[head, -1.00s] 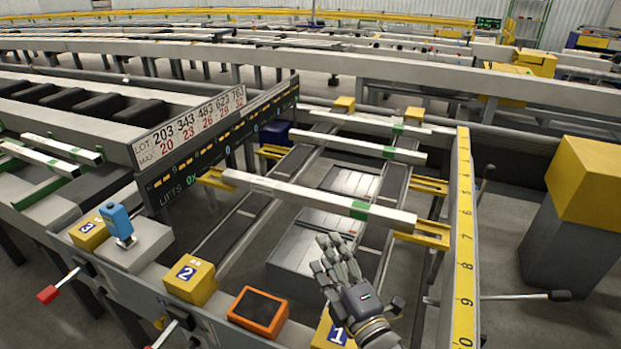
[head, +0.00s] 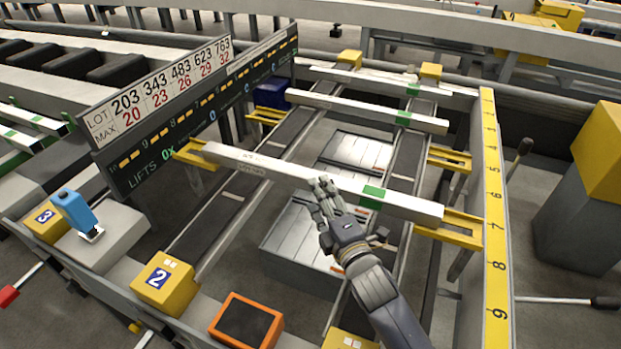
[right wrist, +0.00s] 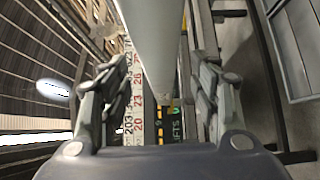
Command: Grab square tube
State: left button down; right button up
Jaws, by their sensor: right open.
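The nearest square tube (head: 262,164) is long and pale grey with a green band right of its middle. It lies across the two dark runout rails, its ends by yellow brackets. Two more pale tubes, a middle one (head: 345,108) and a far one (head: 345,78), lie behind it, roughly parallel. My right gripper (head: 322,188) is at the nearest tube's near side, around its middle, left of the green band. In the right wrist view the tube (right wrist: 152,35) runs between the spread fingers of the open gripper (right wrist: 157,82). Whether they touch it is unclear. My left gripper is out of view.
A yellow numbered scale (head: 494,230) runs along the right side. A lot board (head: 165,90) stands at the left. An orange-framed screen (head: 247,320) and a yellow box marked 2 (head: 163,283) sit at the front. Grey plates (head: 300,240) lie below the rails.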

jog(key=x, duration=0.6)
jog(key=shift+w+p, duration=0.25)
jog(key=shift+p, duration=0.05)
jog(key=shift+c, duration=0.6)
grip_shut()
jog(key=shift+r, duration=0.15)
